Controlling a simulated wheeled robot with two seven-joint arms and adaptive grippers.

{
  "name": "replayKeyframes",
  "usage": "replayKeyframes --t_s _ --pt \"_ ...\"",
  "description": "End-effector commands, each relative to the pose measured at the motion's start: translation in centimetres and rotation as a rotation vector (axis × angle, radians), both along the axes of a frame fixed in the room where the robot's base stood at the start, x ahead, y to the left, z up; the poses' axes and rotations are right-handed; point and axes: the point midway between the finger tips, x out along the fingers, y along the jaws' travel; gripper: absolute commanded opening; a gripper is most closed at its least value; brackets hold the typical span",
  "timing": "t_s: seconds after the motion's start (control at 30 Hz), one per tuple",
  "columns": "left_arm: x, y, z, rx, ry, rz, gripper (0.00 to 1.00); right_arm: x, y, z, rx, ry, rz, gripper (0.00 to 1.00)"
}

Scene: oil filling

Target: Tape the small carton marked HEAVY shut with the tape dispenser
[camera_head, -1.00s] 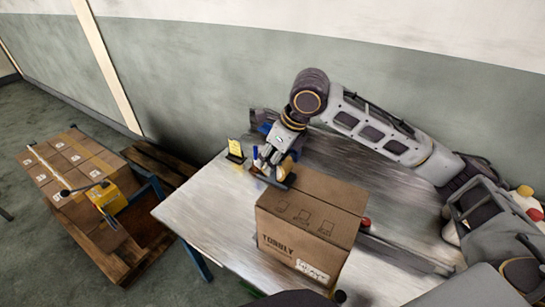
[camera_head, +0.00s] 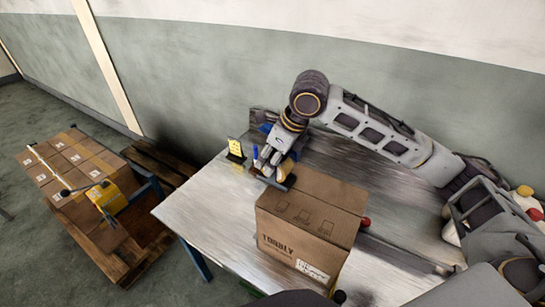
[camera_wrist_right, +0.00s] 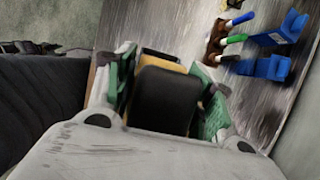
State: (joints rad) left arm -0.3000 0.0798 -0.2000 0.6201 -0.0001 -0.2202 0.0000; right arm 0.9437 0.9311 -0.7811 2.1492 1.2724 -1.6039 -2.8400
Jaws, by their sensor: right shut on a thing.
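A brown carton (camera_head: 309,220) stands on the metal table (camera_head: 200,220). Its top flaps look shut, and its front has dark lettering and a white label too blurred to read. My right gripper (camera_head: 266,167) is just beyond the carton's far left top edge. In the right wrist view it is shut on a black and tan thing (camera_wrist_right: 166,98), which looks like the tape dispenser, between green finger pads. I cannot tell whether that thing touches the carton. My left gripper is not in view.
A yellow sign (camera_head: 235,148) stands at the table's back edge. Markers and blue holders (camera_wrist_right: 268,67) lie beyond the gripper. A pallet with several cartons (camera_head: 70,170) and a yellow strapping device (camera_head: 108,197) is on the floor at left. The table's left part is clear.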

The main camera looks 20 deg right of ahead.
Motion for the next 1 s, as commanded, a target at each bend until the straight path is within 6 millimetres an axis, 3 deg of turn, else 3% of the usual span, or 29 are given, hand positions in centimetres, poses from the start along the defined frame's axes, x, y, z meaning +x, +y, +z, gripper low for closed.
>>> replayKeyframes --t_s 1.0 --pt "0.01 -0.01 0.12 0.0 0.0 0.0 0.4 -0.78 -0.73 -0.61 -0.001 0.002 -0.001 0.34"
